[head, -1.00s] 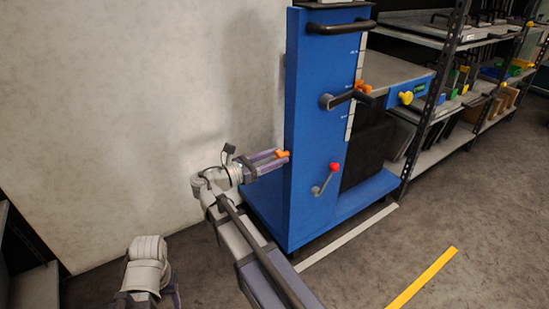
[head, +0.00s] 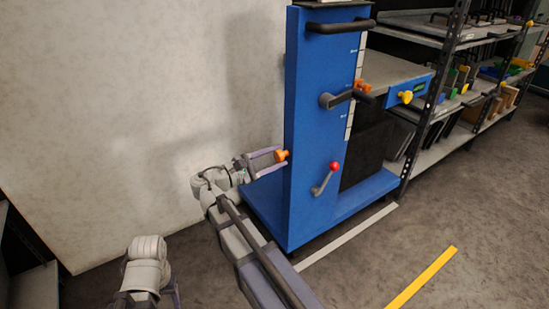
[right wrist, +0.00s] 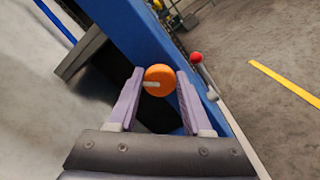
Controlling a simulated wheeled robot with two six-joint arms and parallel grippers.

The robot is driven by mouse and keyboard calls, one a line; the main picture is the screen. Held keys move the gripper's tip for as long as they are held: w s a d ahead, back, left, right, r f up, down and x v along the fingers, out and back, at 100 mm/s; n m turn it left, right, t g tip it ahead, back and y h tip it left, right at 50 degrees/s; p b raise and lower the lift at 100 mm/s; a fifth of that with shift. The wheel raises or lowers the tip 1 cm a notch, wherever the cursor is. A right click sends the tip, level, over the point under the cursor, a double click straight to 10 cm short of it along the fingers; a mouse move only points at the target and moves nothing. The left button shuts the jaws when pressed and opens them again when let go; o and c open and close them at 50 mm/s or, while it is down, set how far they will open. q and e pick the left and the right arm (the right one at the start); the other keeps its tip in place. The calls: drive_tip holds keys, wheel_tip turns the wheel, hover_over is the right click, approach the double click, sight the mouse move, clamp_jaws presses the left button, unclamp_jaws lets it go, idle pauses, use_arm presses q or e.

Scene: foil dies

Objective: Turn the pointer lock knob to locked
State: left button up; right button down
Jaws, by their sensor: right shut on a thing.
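An orange round knob (head: 281,156) sits on the left side of the blue lift column (head: 312,185), at mid height. In the right wrist view the knob (right wrist: 160,80) faces the camera, and a white mark on it points left. My right gripper (head: 270,161) reaches in from the left with its lilac fingers on either side of the knob, shut on it. In the right wrist view the fingers (right wrist: 158,97) flank the knob left and right. Only a sliver of my left gripper (head: 175,289) shows at the lower left; its jaws are hidden.
The column's front carries a red-tipped crank (head: 326,180), a black handle (head: 340,99) and an upper bar (head: 340,26). A grey platform (head: 395,75) with a yellow knob (head: 405,97) juts right. Shelving stands behind; a pale wall (head: 130,110) is left.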

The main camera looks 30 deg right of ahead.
drive_tip(key=m, duration=0.4)
drive_tip(key=shift+f+m, duration=0.1)
drive_tip(key=shift+m, duration=0.2)
drive_tip(key=m, duration=0.4)
drive_tip(key=shift+s+f+m, duration=0.1)
drive_tip(key=shift+m, duration=0.5)
drive_tip(key=shift+c, duration=1.8)
unclamp_jaws()
drive_tip(key=shift+a, duration=0.15)
drive_tip(key=a, duration=0.7)
drive_tip(key=shift+s+a, duration=0.3)
